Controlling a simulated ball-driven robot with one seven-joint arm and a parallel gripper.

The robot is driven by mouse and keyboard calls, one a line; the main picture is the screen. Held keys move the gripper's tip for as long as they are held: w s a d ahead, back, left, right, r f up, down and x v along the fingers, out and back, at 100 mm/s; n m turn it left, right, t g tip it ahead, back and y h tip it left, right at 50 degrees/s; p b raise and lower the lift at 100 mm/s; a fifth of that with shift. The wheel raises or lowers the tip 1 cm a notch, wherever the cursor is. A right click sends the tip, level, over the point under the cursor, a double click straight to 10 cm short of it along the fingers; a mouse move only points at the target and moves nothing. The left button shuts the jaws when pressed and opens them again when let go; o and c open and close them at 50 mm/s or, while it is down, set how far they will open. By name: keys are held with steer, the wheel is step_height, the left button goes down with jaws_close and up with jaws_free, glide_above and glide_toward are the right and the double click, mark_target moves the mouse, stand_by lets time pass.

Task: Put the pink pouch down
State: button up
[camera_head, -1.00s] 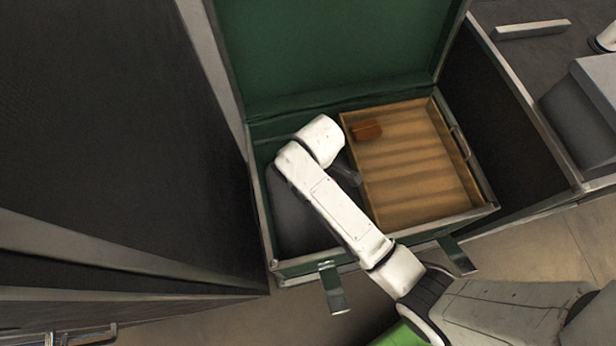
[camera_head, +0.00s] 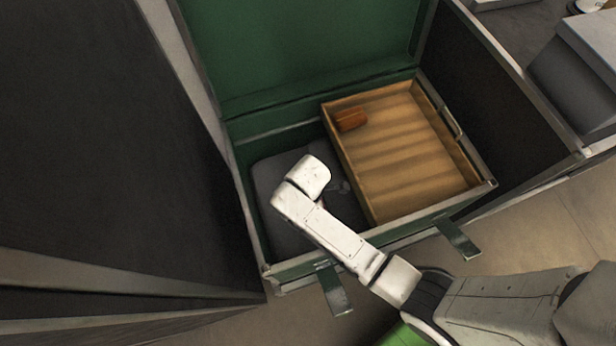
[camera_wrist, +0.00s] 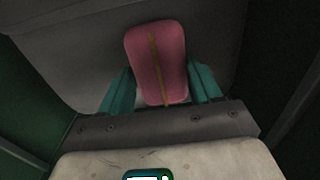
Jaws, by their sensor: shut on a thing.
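The pink pouch (camera_wrist: 157,65) shows in the wrist view, with a yellowish line down its middle. My gripper (camera_wrist: 160,88) has teal fingers on both sides of the pouch and is shut on it. Behind the pouch is a dark grey surface (camera_wrist: 75,55). In the head view my arm reaches into the left part of an open green case (camera_head: 245,215), above a dark grey thing (camera_head: 275,175) inside it. The fingers and nearly all of the pouch are hidden there by my wrist. I cannot tell whether the pouch touches the grey surface.
A wooden tray (camera_head: 410,160) fills the right part of the case, with a small orange-brown block (camera_head: 350,120) in its far left corner. The green lid (camera_head: 300,50) stands open at the back. Two metal latches (camera_head: 335,290) hang at the front. A dark panel (camera_head: 90,150) stands at left.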

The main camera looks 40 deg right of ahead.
steer(key=shift+f, duration=1.15)
steer(key=shift+f, duration=0.2)
steer(key=o, duration=1.1)
steer(key=shift+r, duration=0.15)
step_height(320, 180, up, 12)
steer(key=p, duration=0.3)
steer(key=s+d+r+m, duration=0.3)
steer(key=s+m, duration=0.2)
steer(key=s+d+r+m, duration=0.3)
steer(key=s+m, duration=0.1)
steer(key=m, duration=0.1)
steer(key=s+d+r+m+t, duration=0.1)
steer(key=s+d+r+m, duration=0.2)
steer(key=s+m, duration=0.1)
steer(key=shift+s+m, duration=0.4)
steer(key=shift+s, duration=0.45)
